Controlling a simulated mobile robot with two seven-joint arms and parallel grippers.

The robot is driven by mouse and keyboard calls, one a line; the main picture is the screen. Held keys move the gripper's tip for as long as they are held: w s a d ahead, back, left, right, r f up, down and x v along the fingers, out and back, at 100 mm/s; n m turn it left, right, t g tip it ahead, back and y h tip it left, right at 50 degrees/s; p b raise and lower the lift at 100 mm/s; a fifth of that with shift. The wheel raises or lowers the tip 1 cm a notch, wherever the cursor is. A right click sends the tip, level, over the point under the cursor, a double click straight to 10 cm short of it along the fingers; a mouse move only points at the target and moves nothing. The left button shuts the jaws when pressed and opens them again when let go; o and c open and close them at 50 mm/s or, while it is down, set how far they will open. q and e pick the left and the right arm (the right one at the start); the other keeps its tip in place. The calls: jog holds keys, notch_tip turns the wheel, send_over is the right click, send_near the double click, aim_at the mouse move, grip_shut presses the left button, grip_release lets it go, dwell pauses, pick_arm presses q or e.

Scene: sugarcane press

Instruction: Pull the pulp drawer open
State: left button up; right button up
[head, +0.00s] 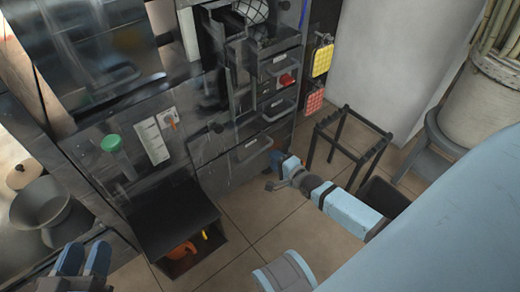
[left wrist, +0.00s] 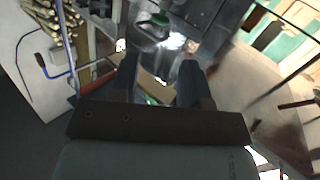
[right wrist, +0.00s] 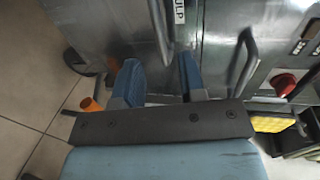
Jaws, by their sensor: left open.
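The pulp drawer (head: 233,172) is a grey metal front low on the press, and it looks flush with the press body. Its bar handle (head: 251,151) is near the top of its front. In the right wrist view, a label ending in "ULP" (right wrist: 179,12) sits beside a grey bar handle (right wrist: 162,38). My right gripper (head: 276,174) is just in front of the drawer. Its blue fingers (right wrist: 160,75) are apart, with the handle ahead between them; contact cannot be told. My left gripper (head: 84,258) is open and empty at the lower left, away from the drawer.
Upper drawers and a red button (head: 285,80) are above the pulp drawer. A dark open box (head: 176,222) holding an orange item (head: 181,250) stands to its left. A black stand frame (head: 345,140) is to the right. Tiled floor (head: 262,215) in front is clear.

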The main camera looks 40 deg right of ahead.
aim_at(261, 150)
pick_arm(q)
jog(key=shift+w+a+r+m+t+h+b, duration=0.15)
jog(key=shift+w+a+m+t+b, duration=0.15)
jog(key=shift+w+m+b, duration=0.35)
jog(key=shift+w+a+r+m+t+h+b, duration=0.15)
jog(key=shift+w+a+m+t+b, duration=0.15)
jog(key=shift+m+b, duration=0.4)
pick_arm(e)
jog(key=shift+x, duration=3.95)
pick_arm(q)
jog(key=shift+f, duration=0.1)
pick_arm(e)
jog(key=shift+a, duration=0.1)
jog(key=shift+c, duration=0.4)
grip_shut()
